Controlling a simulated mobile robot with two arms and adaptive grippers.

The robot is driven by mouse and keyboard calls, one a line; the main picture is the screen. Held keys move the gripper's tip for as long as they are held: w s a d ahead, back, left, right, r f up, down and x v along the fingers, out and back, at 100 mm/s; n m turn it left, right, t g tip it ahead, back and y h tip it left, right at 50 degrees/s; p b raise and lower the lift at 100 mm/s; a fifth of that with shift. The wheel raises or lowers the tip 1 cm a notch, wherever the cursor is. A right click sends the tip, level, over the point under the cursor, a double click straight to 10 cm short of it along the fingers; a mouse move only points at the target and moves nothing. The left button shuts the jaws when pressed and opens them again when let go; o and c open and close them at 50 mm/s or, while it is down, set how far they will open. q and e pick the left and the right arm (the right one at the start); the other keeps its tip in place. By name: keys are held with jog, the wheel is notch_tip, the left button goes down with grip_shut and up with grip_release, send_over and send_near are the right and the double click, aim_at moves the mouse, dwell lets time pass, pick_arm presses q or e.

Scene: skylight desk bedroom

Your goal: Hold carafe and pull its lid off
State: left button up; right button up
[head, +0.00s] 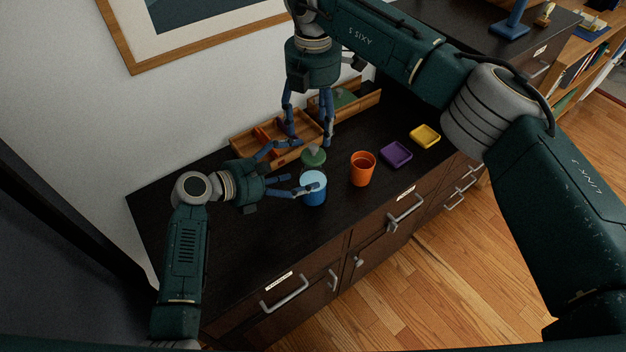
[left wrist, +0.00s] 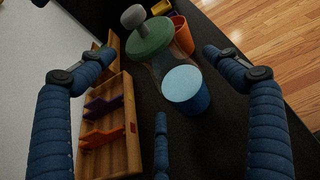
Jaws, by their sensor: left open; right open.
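The carafe has a round green lid (head: 313,157) with a knob on top. In the left wrist view the lid (left wrist: 152,42) sits on a clear glass body (left wrist: 170,66), largely hidden in the head view behind the blue cup. My left gripper (head: 292,168) is open, its fingers spread toward the carafe; one finger is by the blue cup (head: 314,192). In the left wrist view the carafe stands beyond and between its fingertips (left wrist: 158,60), not clasped. My right gripper (head: 310,138) is open and points down, just above or behind the lid; the exact gap is unclear.
A wooden compartment box (head: 243,145) stands behind the carafe, with another wooden tray (head: 370,97) further back. To the right are an orange cup (head: 362,170), a purple dish (head: 396,154) and a yellow dish (head: 425,136). The dark top's front left (head: 240,245) is clear.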

pick_arm(q)
jog(key=shift+x, duration=0.8)
pick_arm(e)
jog(key=shift+w, duration=0.15)
pick_arm(q)
jog(key=shift+w+d+f, duration=0.15)
jog(key=shift+w+d, duration=0.05)
jog(key=shift+w, duration=0.05)
jog(key=shift+d, duration=0.3)
pick_arm(e)
jog(key=shift+s+r, duration=0.1)
jog(key=shift+s, duration=0.15)
pick_arm(q)
jog(key=shift+c, duration=0.3)
pick_arm(e)
jog(key=shift+w, duration=0.1)
